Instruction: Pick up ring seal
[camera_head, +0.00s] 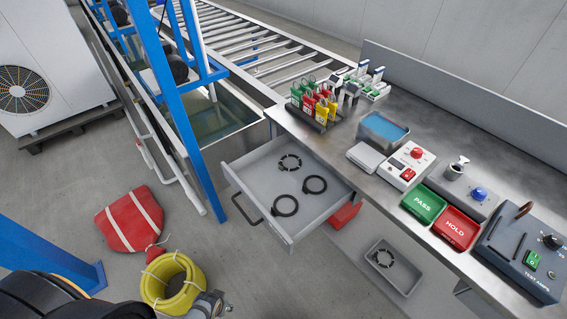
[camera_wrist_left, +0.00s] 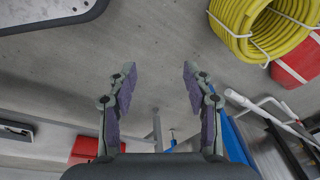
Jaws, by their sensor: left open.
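Black rings lie flat in the open grey drawer (camera_head: 262,172) under the bench. Two are plain-looking rings, one at the right (camera_head: 314,184) and one nearer the front (camera_head: 286,205). I cannot tell which is the ring seal. My left gripper (camera_wrist_left: 157,76) is open and empty above the floor, away from the drawer. In the head view only a bit of it may show at the bottom edge. My right gripper is out of view.
A yellow hose coil (camera_head: 173,280) and a red bag (camera_head: 130,221) lie on the floor left of the drawer. A blue frame post (camera_head: 184,120) rises beside it. The bench top holds padlocks (camera_head: 316,103), a blue tray (camera_head: 383,130), and green and red PASS and HOLD trays.

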